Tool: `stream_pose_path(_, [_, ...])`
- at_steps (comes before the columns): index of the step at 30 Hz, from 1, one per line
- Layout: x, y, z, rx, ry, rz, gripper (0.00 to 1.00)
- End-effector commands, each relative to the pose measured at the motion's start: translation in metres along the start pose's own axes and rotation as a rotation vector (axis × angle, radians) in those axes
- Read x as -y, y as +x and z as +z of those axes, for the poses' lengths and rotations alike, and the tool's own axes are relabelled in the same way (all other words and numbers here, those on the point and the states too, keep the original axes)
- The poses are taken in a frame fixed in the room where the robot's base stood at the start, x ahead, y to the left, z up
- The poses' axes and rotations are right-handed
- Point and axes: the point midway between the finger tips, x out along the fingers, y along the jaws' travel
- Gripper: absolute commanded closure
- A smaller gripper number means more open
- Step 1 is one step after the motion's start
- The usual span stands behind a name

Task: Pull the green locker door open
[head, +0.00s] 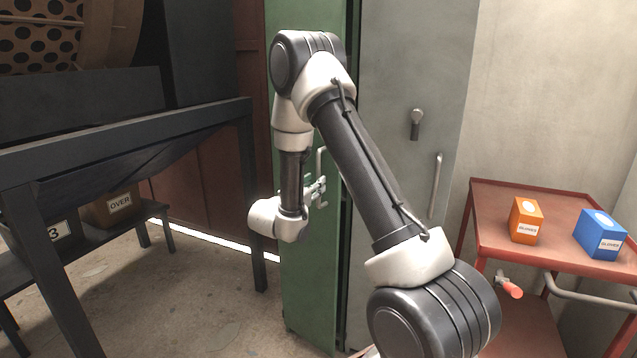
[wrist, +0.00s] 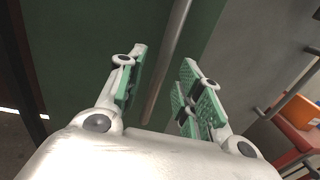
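The green locker door (head: 306,275) is a tall panel behind my arm in the head view. It fills the upper middle of the wrist view (wrist: 85,50). It looks shut or nearly so, with a dark strip along its right edge. Its upright bar handle (head: 320,160) is partly hidden by my arm. In the wrist view the handle (wrist: 168,60) runs between the two green-padded fingers. My gripper (head: 317,190) is open around the handle, with a visible gap on each side; it also shows in the wrist view (wrist: 164,58).
A grey locker door (head: 415,75) with its own handle is right of the green one. A red cart (head: 490,200) with an orange box (head: 526,221) and a blue box (head: 600,234) stands at right. A dark steel frame (head: 120,125) is at left. Floor between is clear.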

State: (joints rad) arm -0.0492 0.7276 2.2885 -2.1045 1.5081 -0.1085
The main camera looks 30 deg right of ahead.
Motion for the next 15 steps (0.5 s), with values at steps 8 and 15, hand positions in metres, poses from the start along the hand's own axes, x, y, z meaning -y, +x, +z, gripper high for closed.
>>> stream_pose_path(8, [0.000,0.032,0.000,0.000,0.000,-0.001,0.65])
stream_pose_path(15, [0.000,0.035,0.000,-0.001,0.000,0.000,0.65])
